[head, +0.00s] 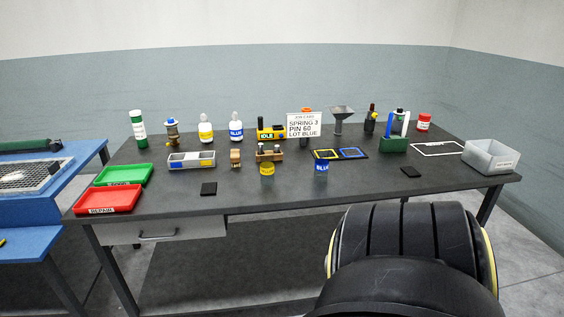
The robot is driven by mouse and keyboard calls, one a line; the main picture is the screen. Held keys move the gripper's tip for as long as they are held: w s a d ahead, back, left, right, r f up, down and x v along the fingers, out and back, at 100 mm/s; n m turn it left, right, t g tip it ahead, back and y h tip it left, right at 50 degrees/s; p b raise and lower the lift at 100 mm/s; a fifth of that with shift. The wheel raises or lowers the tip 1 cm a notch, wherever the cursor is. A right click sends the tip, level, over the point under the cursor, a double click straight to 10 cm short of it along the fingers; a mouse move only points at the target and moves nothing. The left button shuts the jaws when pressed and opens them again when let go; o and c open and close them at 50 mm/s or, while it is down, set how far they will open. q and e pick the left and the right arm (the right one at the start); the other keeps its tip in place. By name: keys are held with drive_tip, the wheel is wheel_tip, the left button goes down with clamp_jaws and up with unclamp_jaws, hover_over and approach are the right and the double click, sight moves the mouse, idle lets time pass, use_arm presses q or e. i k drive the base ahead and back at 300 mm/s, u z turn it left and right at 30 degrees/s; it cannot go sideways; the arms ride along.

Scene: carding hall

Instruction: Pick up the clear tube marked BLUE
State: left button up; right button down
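A clear tube with a blue band marked BLUE (321,172) stands upright near the front edge of the dark table (260,195), right of the middle. A similar clear tube with a yellow band (267,172) stands to its left. A white bottle with a blue label marked BLUE (236,128) stands farther back. Neither of my grippers shows in the head view. A large black part of my own arm fills the lower right, in front of the table, and hides some of the floor and the table's underside.
Green (123,175) and red (107,199) trays sit left; a grey bin (490,157) sits right. The table's front strip around the tubes is mostly clear.

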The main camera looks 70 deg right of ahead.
sight(323, 154)
drive_tip(key=z, duration=2)
drive_tip(key=k, duration=0.35)
drive_tip(key=z, duration=0.45)
drive_tip(key=i, duration=0.5)
